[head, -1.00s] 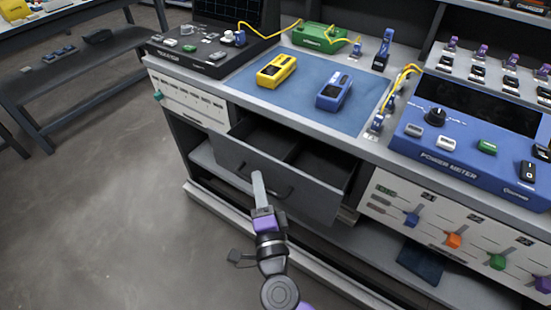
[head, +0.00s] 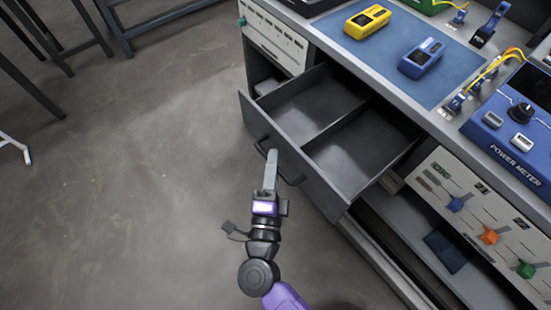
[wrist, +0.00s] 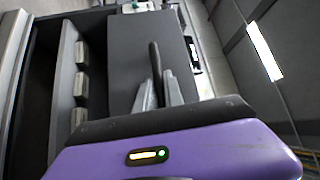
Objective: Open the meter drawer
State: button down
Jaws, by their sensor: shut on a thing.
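The meter drawer (head: 325,196) is a dark grey tray with a divider, standing well out of the bench in the head view. Its inside shows empty. Its black bar handle (head: 292,179) is on the front face. My gripper (head: 271,154) is at the handle's middle, in front of the drawer. In the wrist view, the two grey fingers (wrist: 157,93) are closed around the dark handle (wrist: 154,58), which stands up between them. The drawer's grey front (wrist: 125,62) lies behind them.
The bench top holds a blue mat (head: 390,50) with a yellow device (head: 367,21) and a blue device (head: 421,58). A blue power meter (head: 510,130) is at right. Below it is a slider panel (head: 470,205).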

jog(key=c, duration=1.7)
grip_release()
jog(key=shift+s, duration=0.1)
jog(key=v, duration=0.7)
jog(key=shift+s, duration=0.35)
jog(key=shift+f, duration=0.1)
